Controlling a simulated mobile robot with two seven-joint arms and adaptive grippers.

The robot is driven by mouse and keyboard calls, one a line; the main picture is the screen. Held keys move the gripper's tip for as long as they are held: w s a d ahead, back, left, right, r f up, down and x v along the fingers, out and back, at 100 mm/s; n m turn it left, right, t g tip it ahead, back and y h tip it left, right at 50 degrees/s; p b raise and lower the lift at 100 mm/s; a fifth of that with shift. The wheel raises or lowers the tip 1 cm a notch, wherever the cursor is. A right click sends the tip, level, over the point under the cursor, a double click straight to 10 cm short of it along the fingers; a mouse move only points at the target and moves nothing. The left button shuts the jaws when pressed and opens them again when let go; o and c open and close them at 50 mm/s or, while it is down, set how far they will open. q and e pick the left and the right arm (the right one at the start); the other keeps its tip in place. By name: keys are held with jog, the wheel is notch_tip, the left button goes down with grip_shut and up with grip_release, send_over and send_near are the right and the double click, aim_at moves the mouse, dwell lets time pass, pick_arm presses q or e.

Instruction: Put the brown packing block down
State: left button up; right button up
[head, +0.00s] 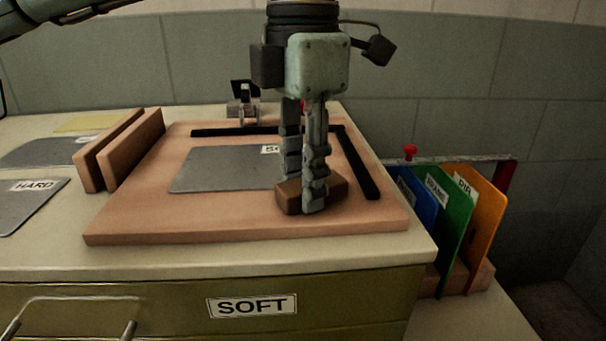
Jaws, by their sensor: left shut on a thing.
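The brown packing block (330,192) is low over the right part of the pinkish-brown board (150,225). My left gripper (302,200) comes down from above and is shut on the block, its fingers hiding the block's middle. I cannot tell whether the block touches the board or the grey sheet beside it. My right gripper is not in view.
A grey sheet (215,170) lies on the board, with black strips (358,160) behind and right. Two upright brown slabs (125,145) and a sheet labelled HARD (28,200) are left. Coloured folders (458,215) stand right. The board's front left is clear.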

pick_arm(q)
jog(key=shift+f, duration=0.1)
jog(key=o, duration=1.1)
jog(key=shift+o, duration=0.2)
